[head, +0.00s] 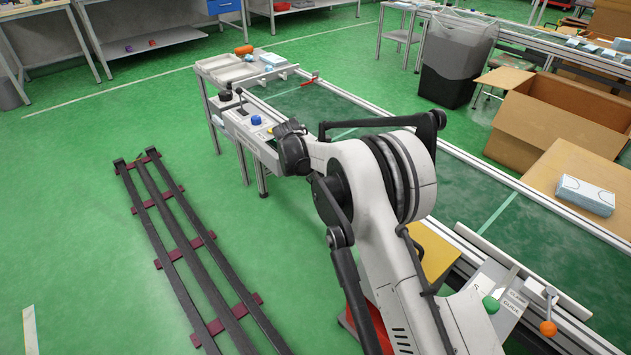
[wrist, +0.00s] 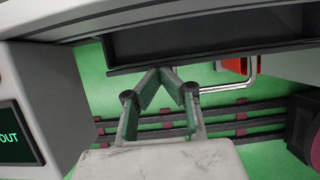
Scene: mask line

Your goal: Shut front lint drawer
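In the wrist view a long dark grey open tray (wrist: 215,38) spans the top right; it looks like the lint drawer, pulled out, with its hollow inside showing. My gripper (wrist: 162,72) is in the middle of the wrist view. Its two green-grey fingers angle inward and their tips meet just below the drawer's near edge. I see nothing between them. I cannot tell whether the tips touch the drawer. In the head view my arm hides the gripper, and I cannot make out the drawer there.
A bent metal bar (wrist: 248,88) and a red part (wrist: 237,65) are right of the gripper. Dark floor rails (head: 180,245) run left of the conveyor (head: 470,190). The green floor around them is clear.

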